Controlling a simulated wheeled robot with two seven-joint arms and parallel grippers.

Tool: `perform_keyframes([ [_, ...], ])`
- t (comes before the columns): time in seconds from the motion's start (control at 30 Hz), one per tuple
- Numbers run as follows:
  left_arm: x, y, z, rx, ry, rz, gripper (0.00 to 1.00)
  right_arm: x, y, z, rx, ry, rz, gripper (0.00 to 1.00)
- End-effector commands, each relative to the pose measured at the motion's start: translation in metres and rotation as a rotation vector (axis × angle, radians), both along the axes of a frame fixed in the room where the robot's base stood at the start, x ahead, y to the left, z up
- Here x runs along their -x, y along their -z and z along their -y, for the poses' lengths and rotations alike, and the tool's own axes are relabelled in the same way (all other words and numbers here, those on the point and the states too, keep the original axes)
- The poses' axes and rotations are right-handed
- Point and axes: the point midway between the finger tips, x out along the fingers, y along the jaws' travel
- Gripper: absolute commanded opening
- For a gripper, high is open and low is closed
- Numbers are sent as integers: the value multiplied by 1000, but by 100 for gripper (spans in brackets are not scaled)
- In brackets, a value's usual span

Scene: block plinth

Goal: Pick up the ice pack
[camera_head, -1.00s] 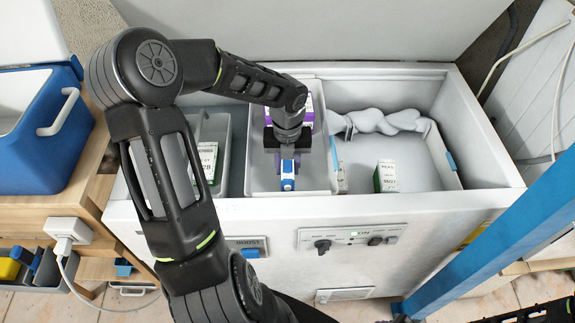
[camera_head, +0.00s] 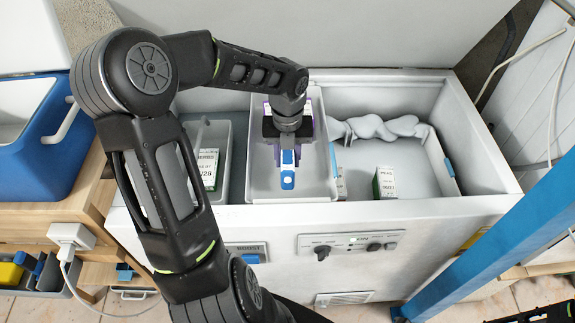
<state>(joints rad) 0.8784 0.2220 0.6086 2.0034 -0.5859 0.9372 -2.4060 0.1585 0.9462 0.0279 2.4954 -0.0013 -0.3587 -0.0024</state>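No object is plainly identifiable as the ice pack. My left gripper (camera_head: 288,150) points down into the grey basket (camera_head: 322,190) in the middle of the chest freezer. A small blue-and-white piece (camera_head: 288,178) shows at the front of the gripper; I cannot tell whether it is held or part of the gripper. A purple-and-white item (camera_head: 266,106) lies behind and beneath the gripper, mostly hidden by it. The fingertips are hidden, so their opening cannot be seen.
Cartons stand in the left basket (camera_head: 208,168) and on the freezer floor (camera_head: 386,182). A lumpy grey-white bundle (camera_head: 380,128) lies at the freezer's back right. A blue cooler (camera_head: 50,150) stands at left. A blue post (camera_head: 490,240) crosses at right.

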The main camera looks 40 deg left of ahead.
Motion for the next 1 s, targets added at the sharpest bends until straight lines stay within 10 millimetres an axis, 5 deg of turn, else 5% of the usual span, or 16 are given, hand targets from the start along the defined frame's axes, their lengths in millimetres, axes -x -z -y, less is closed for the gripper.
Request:
perform_keyframes([
  [0.23, 0, -36, 0, -1, 0, 1, 0, 0, -7, 0, 0, 1, 0, 36],
  [1.0, 0, -41, 0, 1, 0, 1, 0, 0, -9, 0, 0, 0, 0, 36],
])
